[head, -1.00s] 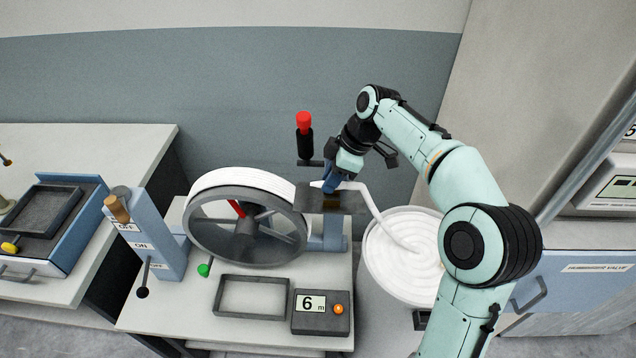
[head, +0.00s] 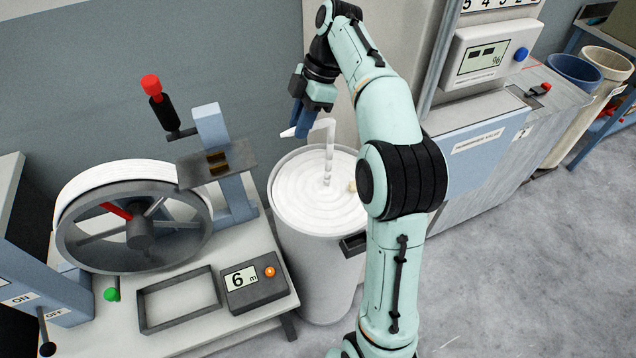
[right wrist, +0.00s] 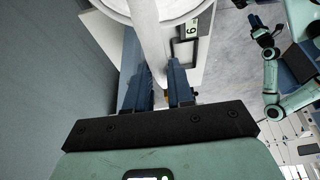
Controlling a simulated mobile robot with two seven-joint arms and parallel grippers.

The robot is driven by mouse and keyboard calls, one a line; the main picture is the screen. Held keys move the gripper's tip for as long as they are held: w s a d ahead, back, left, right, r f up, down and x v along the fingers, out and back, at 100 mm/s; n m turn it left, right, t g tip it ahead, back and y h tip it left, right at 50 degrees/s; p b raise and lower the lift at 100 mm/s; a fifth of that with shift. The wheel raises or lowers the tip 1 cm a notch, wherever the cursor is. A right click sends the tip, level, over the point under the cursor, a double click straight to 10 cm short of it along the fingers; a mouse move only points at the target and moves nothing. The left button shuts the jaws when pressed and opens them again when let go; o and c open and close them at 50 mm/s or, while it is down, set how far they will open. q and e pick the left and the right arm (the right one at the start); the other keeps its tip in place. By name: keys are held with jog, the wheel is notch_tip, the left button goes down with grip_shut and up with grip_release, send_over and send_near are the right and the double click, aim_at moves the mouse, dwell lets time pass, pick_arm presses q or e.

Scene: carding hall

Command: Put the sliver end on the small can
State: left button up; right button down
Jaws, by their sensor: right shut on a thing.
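My right gripper (head: 300,115) is shut on the white sliver end (head: 289,132), beside and above the white can. From the fingers the sliver (head: 329,135) loops over and hangs down to the coils in the can. The white can (head: 318,255) stands right of the reel bench, filled to the rim with coiled sliver. In the right wrist view the sliver (right wrist: 153,45) runs between the blue fingers (right wrist: 158,75), toward the can at the top. My left gripper (right wrist: 258,25) shows small and dark there; its jaws cannot be made out.
The reel (head: 135,225) with white sliver wound on it stands on the bench, with a red-topped handle (head: 152,85) and grey plate (head: 217,162). A blue bin (head: 575,72) and cream bin (head: 606,62) stand far right.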

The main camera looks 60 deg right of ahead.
jog(key=s+b, duration=0.2)
jog(key=s, duration=0.1)
jog(key=b, duration=0.5)
send_over(313, 194)
jog(key=d, duration=0.1)
jog(key=f, duration=0.9)
jog(key=s+f, duration=0.1)
jog(key=f, duration=0.4)
jog(key=shift+d, duration=0.1)
jog(key=shift+f+b, duration=0.35)
jog(key=shift+f, duration=2.1)
pick_arm(q)
notch_tip(313, 194, down, 8)
jog(key=shift+r+t, duration=0.15)
jog(key=shift+t, duration=0.15)
jog(key=shift+w, duration=0.15)
pick_arm(e)
jog(key=shift+f, duration=0.2)
jog(key=c, duration=1)
grip_release()
